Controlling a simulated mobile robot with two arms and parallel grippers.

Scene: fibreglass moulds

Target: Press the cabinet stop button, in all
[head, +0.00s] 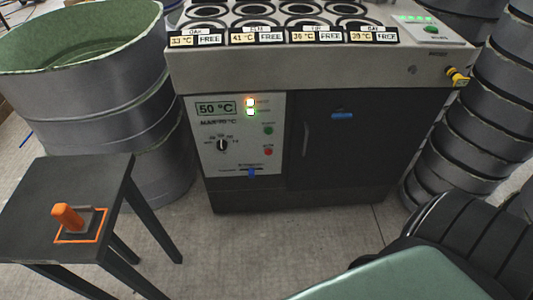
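The cabinet (361,143) stands in the middle of the head view, with a white control panel (232,150) on the left of its front. A small round red button (268,152) sits low on the panel's right side, below a green button (268,130). Their labels are too small to read surely. Above them an orange-white lamp and a green-white lamp (250,111) are lit. The display (215,108) reads 50 °C, and a black dial (222,145) is below it. Neither of my grippers is in view.
A dark stool (95,180) with an orange-handled object (68,216) stands at left front. A large grey bin (130,130) is behind it. Ribbed dark cylinders (485,110) stand at right. A green surface (400,280) fills the bottom right. Floor before the cabinet is clear.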

